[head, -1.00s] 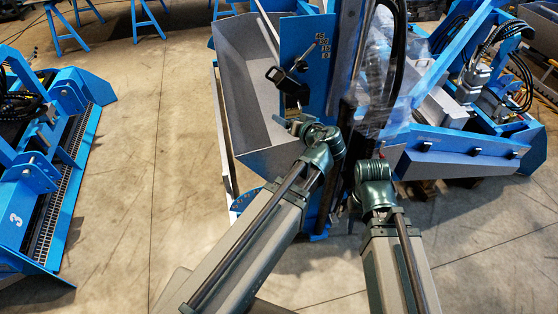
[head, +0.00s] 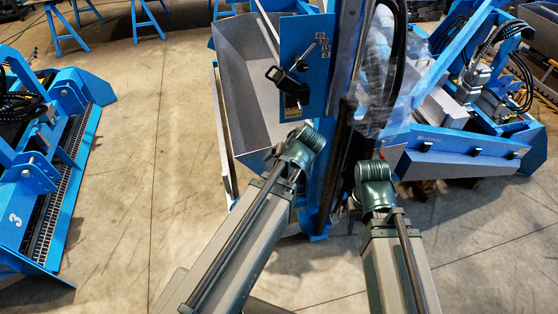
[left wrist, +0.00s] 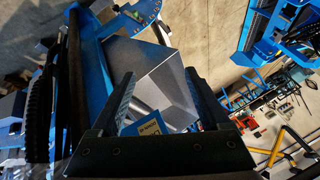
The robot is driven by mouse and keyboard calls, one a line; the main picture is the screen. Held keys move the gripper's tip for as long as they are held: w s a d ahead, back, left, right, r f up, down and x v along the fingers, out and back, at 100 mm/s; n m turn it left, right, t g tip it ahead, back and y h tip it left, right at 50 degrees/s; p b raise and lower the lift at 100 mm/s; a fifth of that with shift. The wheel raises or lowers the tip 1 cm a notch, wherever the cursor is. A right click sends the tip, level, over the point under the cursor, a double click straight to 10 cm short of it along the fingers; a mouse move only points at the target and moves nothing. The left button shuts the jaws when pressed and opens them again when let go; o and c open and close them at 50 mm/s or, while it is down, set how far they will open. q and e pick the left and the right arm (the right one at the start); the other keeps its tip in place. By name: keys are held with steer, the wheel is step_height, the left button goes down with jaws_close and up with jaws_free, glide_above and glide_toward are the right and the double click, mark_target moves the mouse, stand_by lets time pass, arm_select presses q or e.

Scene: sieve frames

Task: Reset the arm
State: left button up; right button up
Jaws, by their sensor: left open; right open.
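My left arm comes in from the lower left of the head view, and its green wrist covers its gripper there. In the left wrist view my left gripper (left wrist: 159,75) has its two dark fingers wide apart, with nothing held between them. A grey metal trough shows behind the fingers. My right arm stands in the lower middle of the head view. My right gripper (head: 356,203) is mostly hidden by its own wrist, beside the blue upright of the machine. I see nothing held in it.
A blue machine with a grey trough (head: 250,85) and a numbered blue plate (head: 305,45) stands close ahead of both wrists. A blue attachment (head: 460,147) is at the right and another blue machine (head: 62,180) at the left. The concrete floor (head: 150,200) between is clear.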

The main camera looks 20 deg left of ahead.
stand_by(0.4)
arm_select(q)
steer(key=s+d+f+m+g+h+b, duration=0.2)
steer(key=s+d+f+m, duration=0.1)
steer(key=s+d, duration=0.3)
steer(key=s+d+f+m+g+h+b, duration=0.2)
steer(key=s+d+f, duration=0.4)
steer(key=d, duration=0.3)
steer(key=shift+s+d+m+b, duration=0.2)
steer(key=shift+d+m+b, duration=0.2)
steer(key=shift+m+b, duration=0.4)
